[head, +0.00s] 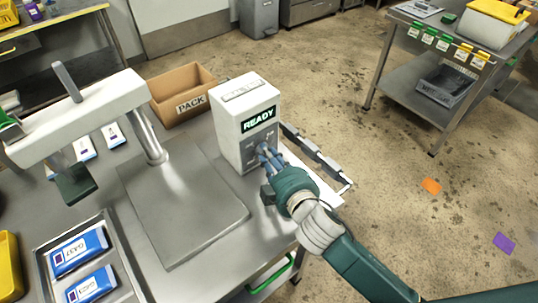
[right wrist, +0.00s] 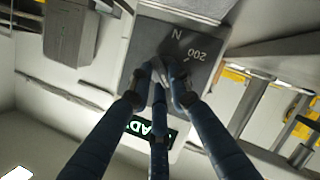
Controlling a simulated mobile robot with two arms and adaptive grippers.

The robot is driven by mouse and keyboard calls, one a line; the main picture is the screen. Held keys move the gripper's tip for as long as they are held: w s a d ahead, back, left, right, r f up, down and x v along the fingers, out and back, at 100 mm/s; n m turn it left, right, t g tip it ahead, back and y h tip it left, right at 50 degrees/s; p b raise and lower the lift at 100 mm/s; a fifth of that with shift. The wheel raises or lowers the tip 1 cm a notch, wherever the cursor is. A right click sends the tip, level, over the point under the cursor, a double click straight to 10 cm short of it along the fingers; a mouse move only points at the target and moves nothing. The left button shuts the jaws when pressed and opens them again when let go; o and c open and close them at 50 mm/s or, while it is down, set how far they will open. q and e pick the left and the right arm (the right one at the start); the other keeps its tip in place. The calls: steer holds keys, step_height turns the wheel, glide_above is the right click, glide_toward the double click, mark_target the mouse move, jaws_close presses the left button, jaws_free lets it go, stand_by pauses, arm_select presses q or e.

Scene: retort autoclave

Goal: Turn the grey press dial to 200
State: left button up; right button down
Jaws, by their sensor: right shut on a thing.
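The white control box (head: 243,122) stands on the steel bench, with a lit green READY display (head: 259,119). Its dark grey dial panel (right wrist: 172,47) shows an "N" mark and a "200" mark in the right wrist view. My right gripper (head: 267,156) reaches the lower front of the box, and its fingers (right wrist: 164,75) are shut around the small grey dial (right wrist: 158,69). The fingers hide most of the dial, so I cannot tell where it points. My left gripper is not in view.
The press (head: 90,105) with its flat steel plate (head: 180,210) stands left of the box. A cardboard PACK box (head: 181,92) is behind it. A tray (head: 122,268) with blue pouches lies front left. A steel trolley (head: 423,65) stands apart at the right.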

steer(key=shift+s+d+f+n+t+h+b, duration=0.1)
steer(key=shift+f+n+t+h+b, duration=0.35)
steer(key=shift+f+n+b, duration=0.45)
steer(key=shift+r+n+t+h+b, duration=0.15)
steer(key=shift+n+t+b, duration=0.2)
steer(key=shift+n+b, duration=0.25)
steer(key=shift+r+n+t+h+b, duration=0.15)
steer(key=shift+n+t+b, duration=0.2)
steer(key=shift+n, duration=0.45)
steer(key=shift+r, duration=0.1)
steer(key=c, duration=1.6)
jaws_free()
steer(key=shift+r, duration=0.1)
